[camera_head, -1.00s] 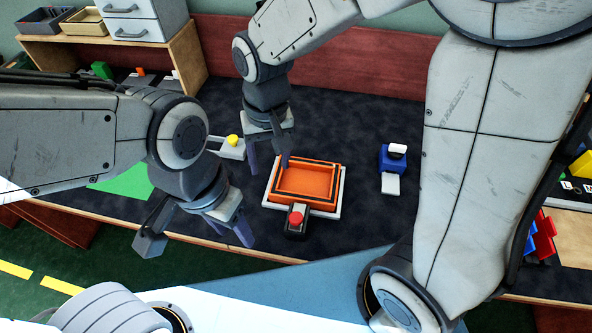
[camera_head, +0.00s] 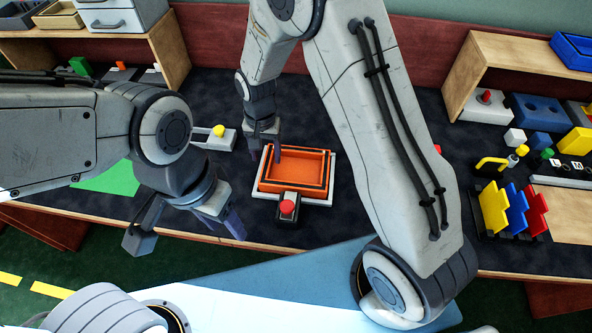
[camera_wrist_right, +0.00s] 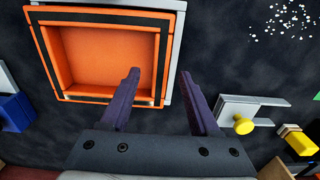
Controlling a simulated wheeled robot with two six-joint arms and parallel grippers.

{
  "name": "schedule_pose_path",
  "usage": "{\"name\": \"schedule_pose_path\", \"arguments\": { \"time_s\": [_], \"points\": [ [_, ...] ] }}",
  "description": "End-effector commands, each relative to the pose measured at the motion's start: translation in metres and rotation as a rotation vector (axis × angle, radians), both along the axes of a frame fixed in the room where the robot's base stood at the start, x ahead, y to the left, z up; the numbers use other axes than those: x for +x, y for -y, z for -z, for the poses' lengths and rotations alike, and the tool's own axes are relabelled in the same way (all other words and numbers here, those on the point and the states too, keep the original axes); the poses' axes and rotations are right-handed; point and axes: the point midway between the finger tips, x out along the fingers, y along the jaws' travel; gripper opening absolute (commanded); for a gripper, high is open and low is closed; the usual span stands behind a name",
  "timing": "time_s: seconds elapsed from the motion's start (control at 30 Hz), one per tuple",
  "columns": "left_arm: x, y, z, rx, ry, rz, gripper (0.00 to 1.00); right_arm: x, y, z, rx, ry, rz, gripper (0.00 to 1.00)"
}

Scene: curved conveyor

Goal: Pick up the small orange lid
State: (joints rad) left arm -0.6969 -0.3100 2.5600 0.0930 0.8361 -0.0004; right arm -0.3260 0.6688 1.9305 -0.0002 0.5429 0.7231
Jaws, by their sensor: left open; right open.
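An orange square piece with raised rims and a black line around its inner part (camera_head: 300,167) sits on a white-edged base in the middle of the table; I cannot tell whether the lid is a separate layer in it. It also fills the upper left of the right wrist view (camera_wrist_right: 105,55). My right gripper (camera_head: 264,143) is open and empty above its back left corner. In the right wrist view my right gripper's fingers (camera_wrist_right: 162,82) are apart, one overlapping the orange rim's edge. My left gripper (camera_head: 188,236) is open and empty, left of the orange piece near the table's front edge.
A red button on a black block (camera_head: 287,207) is in front of the orange piece. A yellow-knobbed grey part (camera_head: 216,136) lies left of it; a green sheet (camera_head: 107,178) is further left. Wooden shelves (camera_head: 174,48) stand at the back left. Colored bins (camera_head: 517,210) stand at right.

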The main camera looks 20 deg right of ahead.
Motion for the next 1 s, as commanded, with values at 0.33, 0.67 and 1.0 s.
{"name": "schedule_pose_path", "arguments": {
  "time_s": [0.33, 0.67, 1.0],
  "points": [
    [0.0, 0.0, -0.001, 0.0, 0.0, 0.0, 0.5, 0.001, -0.001, 0.026, 0.001, 0.001, -0.001, 0.62],
    [0.0, 0.0, -0.001, 0.0, 0.0, 0.0, 0.5, 0.0, -0.001, 0.026, 0.001, 0.001, -0.001, 0.0],
    [0.0, 0.0, -0.001, 0.0, 0.0, 0.0, 0.5, 0.001, -0.001, 0.024, 0.001, 0.001, -0.001, 0.0]
  ]
}}
